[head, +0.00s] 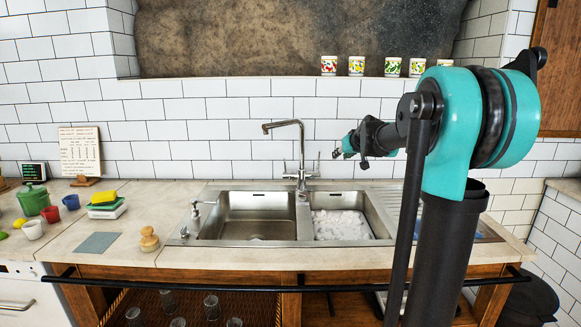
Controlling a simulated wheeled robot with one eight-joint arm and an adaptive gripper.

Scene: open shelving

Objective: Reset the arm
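My arm is on the right side of the head view, folded and raised, with its forearm pointing toward the back wall. My gripper (344,153) is small in the picture, in the air above the right sink basin and to the right of the faucet. It appears clear of the counter. Its fingers are too small to show whether they are open or shut, and I see no object in them.
A double sink (250,240) with a tall faucet (284,127) is set in the counter. A green pot (33,199), cups, a brush (149,239) and stacked sponges (103,203) stand at left. Several mugs (356,66) line the ledge. A dark rail (230,288) runs along the front.

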